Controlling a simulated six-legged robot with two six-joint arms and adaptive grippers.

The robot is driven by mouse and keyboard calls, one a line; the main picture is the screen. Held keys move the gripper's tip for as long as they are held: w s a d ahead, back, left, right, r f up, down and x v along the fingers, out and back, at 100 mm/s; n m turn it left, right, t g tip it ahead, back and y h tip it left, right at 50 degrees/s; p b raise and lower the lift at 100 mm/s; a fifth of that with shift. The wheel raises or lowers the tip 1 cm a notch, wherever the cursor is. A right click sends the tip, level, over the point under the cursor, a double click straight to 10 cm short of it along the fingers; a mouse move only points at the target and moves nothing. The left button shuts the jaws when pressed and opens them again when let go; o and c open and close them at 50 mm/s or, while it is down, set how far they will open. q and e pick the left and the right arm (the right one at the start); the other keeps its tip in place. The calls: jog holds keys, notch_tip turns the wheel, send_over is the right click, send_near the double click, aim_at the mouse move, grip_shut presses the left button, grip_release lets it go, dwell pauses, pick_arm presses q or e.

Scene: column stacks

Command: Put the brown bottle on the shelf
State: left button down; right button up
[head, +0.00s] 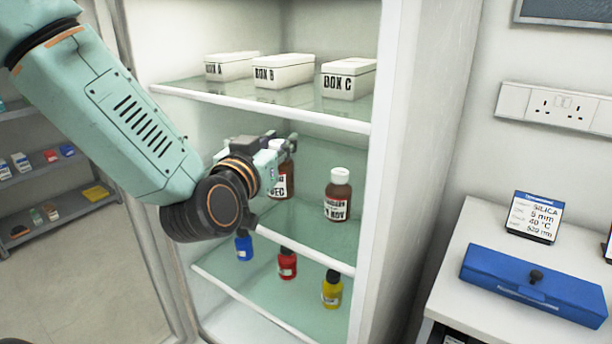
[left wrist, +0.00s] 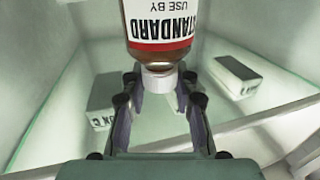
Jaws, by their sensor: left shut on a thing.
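My left gripper (head: 278,147) reaches into the open cabinet from the left, at the height of the middle shelf (head: 318,240). It is shut on the white cap of a brown bottle (head: 284,180), whose label reads "DEC". In the left wrist view this brown bottle (left wrist: 160,22) shows its "STANDARD USE BY" label upside down, with its cap between the fingers (left wrist: 162,88). Whether its base touches the shelf I cannot tell. A second brown bottle (head: 338,200), labelled "NOV", stands upright on the middle shelf to the right. My right gripper is out of view.
The upper shelf (head: 345,121) holds white boxes A (head: 232,66), B (head: 284,71) and C (head: 349,79). The lower shelf has a blue bottle (head: 244,247), a red bottle (head: 288,266) and a yellow bottle (head: 332,291). The cabinet's right wall (head: 385,190) is close to the second brown bottle.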

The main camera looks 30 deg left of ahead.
pick_arm(q)
jog(key=w+d, duration=0.2)
jog(key=w, duration=0.6)
notch_tip(320, 180, down, 7)
jog(key=b, duration=0.1)
jog(key=shift+w+a, duration=0.35)
jog(key=shift+s+d+f+b, duration=0.1)
jog(key=shift+s+b, duration=0.15)
jog(key=shift+b, duration=0.1)
jog(key=c, duration=1.4)
grip_release()
jog(key=o, duration=0.3)
jog(key=shift+w+f, duration=0.1)
jog(key=shift+w, duration=0.05)
jog(key=shift+o, duration=0.3)
